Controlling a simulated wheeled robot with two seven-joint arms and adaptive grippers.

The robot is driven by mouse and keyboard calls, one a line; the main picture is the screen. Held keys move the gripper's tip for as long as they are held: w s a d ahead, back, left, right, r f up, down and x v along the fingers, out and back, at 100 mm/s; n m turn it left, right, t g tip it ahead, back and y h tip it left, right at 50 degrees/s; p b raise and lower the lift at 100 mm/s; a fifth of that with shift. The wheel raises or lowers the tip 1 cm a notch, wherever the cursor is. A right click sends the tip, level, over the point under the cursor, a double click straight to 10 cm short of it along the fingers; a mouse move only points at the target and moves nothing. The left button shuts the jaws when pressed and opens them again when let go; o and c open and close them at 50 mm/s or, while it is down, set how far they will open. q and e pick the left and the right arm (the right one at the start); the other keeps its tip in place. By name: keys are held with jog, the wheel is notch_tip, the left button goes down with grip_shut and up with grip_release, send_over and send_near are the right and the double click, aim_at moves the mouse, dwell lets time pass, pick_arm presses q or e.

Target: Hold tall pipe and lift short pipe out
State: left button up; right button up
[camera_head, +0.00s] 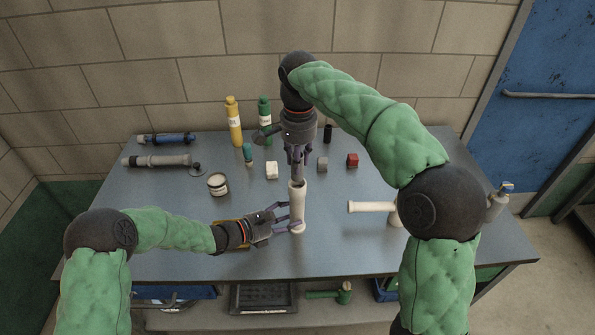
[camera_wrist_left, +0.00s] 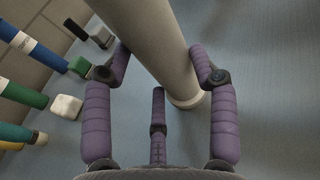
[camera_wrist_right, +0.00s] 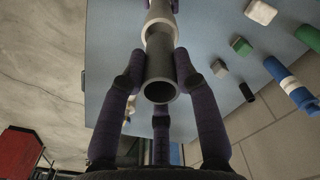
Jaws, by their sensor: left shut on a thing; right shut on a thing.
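The tall pipe (camera_head: 298,207) is a cream tube standing upright on the table. In the left wrist view, the tall pipe (camera_wrist_left: 150,35) runs between the fingers of my left gripper (camera_head: 291,217), which is shut on its lower part from the left. My right gripper (camera_head: 297,167) points down above the tall pipe and is shut on the short pipe. In the right wrist view, the short pipe (camera_wrist_right: 159,75) is a narrower grey tube with its open end facing the camera. It lines up with the tall pipe's rim; whether its far end is still inside cannot be told.
A white pipe (camera_head: 371,206) lies sideways to the right. A jar (camera_head: 217,184), a white block (camera_head: 272,170), a red block (camera_head: 352,160), and yellow (camera_head: 234,122) and green (camera_head: 265,118) bottles stand around.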

pick_arm(q)
jog(key=shift+f, duration=0.1)
pick_arm(e)
jog(key=shift+r, duration=2.35)
pick_arm(q)
jog(key=o, duration=1.1)
jog(key=shift+o, duration=0.2)
jog(key=shift+s+a+r, duration=0.15)
jog(key=shift+a+r, duration=0.05)
jog(key=shift+a, duration=0.3)
jog(key=v, duration=1)
jog(key=shift+s+a, duration=0.2)
jog(key=shift+s+a+r, duration=0.1)
jog(key=shift+a, duration=0.1)
pick_arm(e)
jog(key=shift+f, duration=0.1)
